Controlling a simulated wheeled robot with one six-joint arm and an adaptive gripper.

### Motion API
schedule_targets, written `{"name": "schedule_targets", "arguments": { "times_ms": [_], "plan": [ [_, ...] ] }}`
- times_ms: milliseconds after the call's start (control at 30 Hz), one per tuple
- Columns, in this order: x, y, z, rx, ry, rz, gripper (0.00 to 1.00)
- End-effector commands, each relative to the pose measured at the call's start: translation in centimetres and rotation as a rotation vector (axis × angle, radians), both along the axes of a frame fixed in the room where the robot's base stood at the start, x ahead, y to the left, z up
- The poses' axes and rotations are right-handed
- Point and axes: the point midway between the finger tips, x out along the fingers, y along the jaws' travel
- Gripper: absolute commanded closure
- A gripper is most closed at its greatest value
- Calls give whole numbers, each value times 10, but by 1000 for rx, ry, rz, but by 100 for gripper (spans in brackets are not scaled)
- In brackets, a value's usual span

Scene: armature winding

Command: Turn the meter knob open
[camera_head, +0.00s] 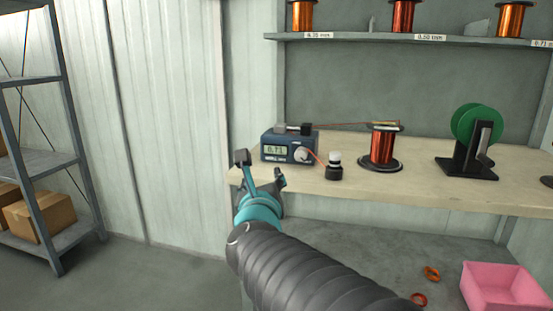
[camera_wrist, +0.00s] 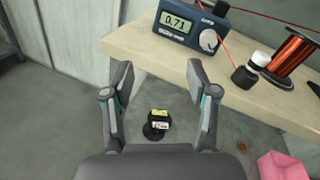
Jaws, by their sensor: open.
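The meter (camera_head: 288,148) is a blue-grey box with a lit display reading 0.71, standing at the left end of the bench. It also shows in the wrist view (camera_wrist: 188,24). Its knob (camera_head: 302,153) is a pale round dial on the right of the front face; the wrist view shows the knob (camera_wrist: 209,40) with a mark on it. My gripper (camera_head: 261,168) is open and empty, in front of the bench's left end and apart from the meter. In the wrist view the fingers of my gripper (camera_wrist: 158,90) are spread, with the knob beyond and above the right finger.
A dark bottle with white cap (camera_head: 334,168), a copper wire spool (camera_head: 382,147) and a green reel (camera_head: 478,125) stand right of the meter on the bench (camera_head: 420,190). A wire runs by the knob. A black spool (camera_wrist: 157,125) and a pink bin (camera_head: 505,290) are below.

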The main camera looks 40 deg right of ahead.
Motion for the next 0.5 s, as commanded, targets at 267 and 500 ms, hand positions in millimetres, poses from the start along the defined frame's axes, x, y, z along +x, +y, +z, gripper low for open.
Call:
{"name": "schedule_targets", "arguments": {
  "times_ms": [267, 500],
  "plan": [
    [-25, -47, 2, 270, -274, -242, 41],
    [-14, -65, 1, 288, -298, -263, 41]
  ]
}}
